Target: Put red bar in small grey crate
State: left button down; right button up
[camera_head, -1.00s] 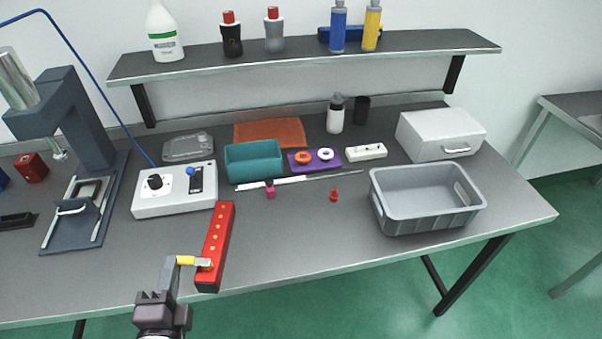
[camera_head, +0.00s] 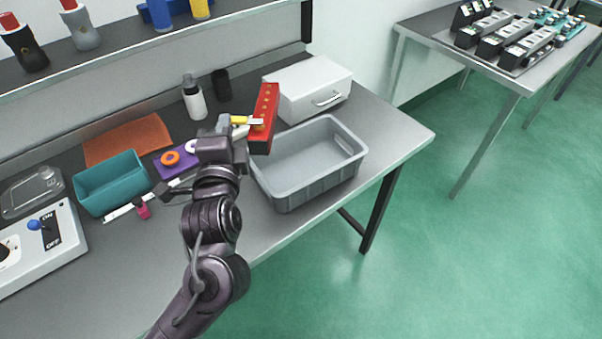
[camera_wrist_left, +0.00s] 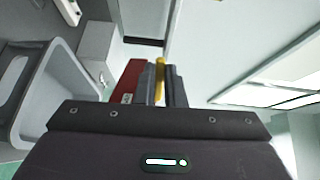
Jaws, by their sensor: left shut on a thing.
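The red bar (camera_head: 264,113), with a row of yellow dots on its top, is held up in my left gripper (camera_head: 250,122). The gripper is shut on it near its lower end. In the head view the bar overlaps the far left corner of the small grey crate (camera_head: 310,184); its exact height cannot be told. The crate stands on the bench and its visible floor is empty. In the left wrist view the bar (camera_wrist_left: 127,83) shows beside the fingers (camera_wrist_left: 163,84), and the crate (camera_wrist_left: 62,75) lies to the left. My right gripper is not in view.
A white drawer box (camera_head: 310,86) stands behind the crate. A white bottle (camera_head: 194,98) and a dark cup (camera_head: 222,85) stand behind my gripper. A teal bin (camera_head: 112,184) and a purple tray (camera_head: 178,158) are to the left. The bench edge is close to the crate's front.

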aim_at(271, 140)
pick_arm(q)
jog(key=w+d+r+m+h, duration=0.2)
jog(key=w+d+r+h, duration=0.1)
jog(key=d+r, duration=0.6)
jog(key=f, duration=0.4)
jog(key=a+f, duration=0.1)
jog(key=f, duration=0.4)
jog(key=f+b, duration=0.1)
jog(key=f, duration=0.3)
jog(key=shift+s+a+f, duration=0.15)
jog(key=shift+s+f, duration=0.15)
jog(key=shift+f, duration=2.8)
jog(key=shift+f, duration=0.15)
jog(key=c, duration=2)
grip_release()
jog(key=shift+f, duration=0.15)
jog(key=o, duration=0.5)
